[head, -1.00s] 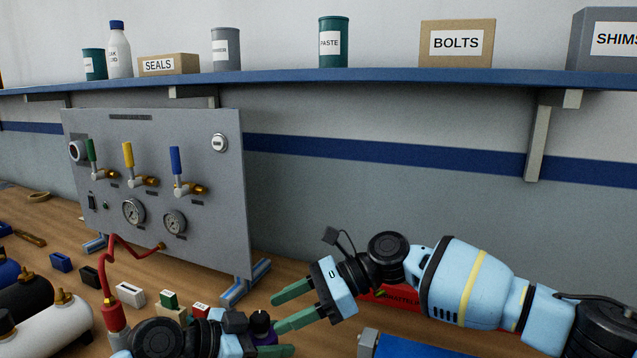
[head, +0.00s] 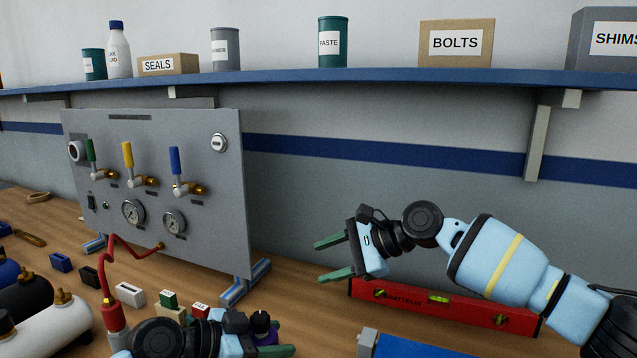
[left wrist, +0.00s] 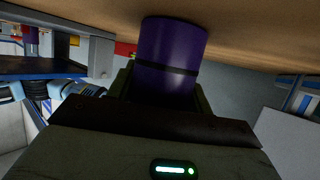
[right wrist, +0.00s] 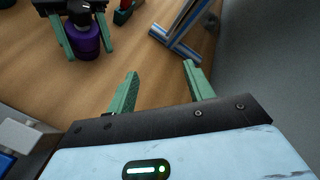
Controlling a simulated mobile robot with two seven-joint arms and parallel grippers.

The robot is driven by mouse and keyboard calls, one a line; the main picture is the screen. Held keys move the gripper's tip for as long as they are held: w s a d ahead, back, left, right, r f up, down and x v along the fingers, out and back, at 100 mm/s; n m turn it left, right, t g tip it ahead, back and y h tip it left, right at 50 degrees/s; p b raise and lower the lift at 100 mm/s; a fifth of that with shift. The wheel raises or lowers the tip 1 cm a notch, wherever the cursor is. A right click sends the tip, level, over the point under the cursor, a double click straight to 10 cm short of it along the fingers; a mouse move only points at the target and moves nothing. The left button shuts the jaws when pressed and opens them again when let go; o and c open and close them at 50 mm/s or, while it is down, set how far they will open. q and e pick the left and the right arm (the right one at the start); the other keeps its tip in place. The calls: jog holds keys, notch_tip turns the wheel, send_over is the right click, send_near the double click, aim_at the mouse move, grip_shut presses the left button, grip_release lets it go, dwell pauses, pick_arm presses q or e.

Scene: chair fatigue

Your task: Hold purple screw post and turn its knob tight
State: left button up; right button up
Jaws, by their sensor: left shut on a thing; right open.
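The purple screw post (head: 262,331) has a black knob (head: 261,316) and stands at the bottom of the head view. My left gripper (head: 272,340) is shut on the purple body, which also fills the jaws in the left wrist view (left wrist: 172,50). The right wrist view shows the post (right wrist: 84,42) between my left gripper's green fingers. My right gripper (head: 320,261) is open and empty, apart from the post, above and to its right. How tight the knob is cannot be told.
A grey valve panel (head: 155,240) stands behind and left on blue feet. A red spirit level (head: 450,308) lies behind my right arm. Small blocks (head: 167,298) and a red-hosed fitting (head: 113,315) sit left of the post. A blue object (head: 405,346) is at the front right.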

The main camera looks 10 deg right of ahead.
jog(key=w+d+r+n+t+h, duration=0.2)
jog(key=w+r+n+t, duration=0.4)
jog(key=w+r+t, duration=0.15)
notch_tip(320, 180, up, 12)
jog(key=a+n+t+y, duration=0.2)
jog(key=n+t+y, duration=0.1)
jog(key=n, duration=0.7)
jog(key=shift+w+a+n+t, duration=0.25)
jog(key=shift+a+n+t, duration=0.15)
jog(key=shift+t, duration=0.25)
jog(key=shift+w+f, duration=0.1)
jog(key=shift+f, duration=0.05)
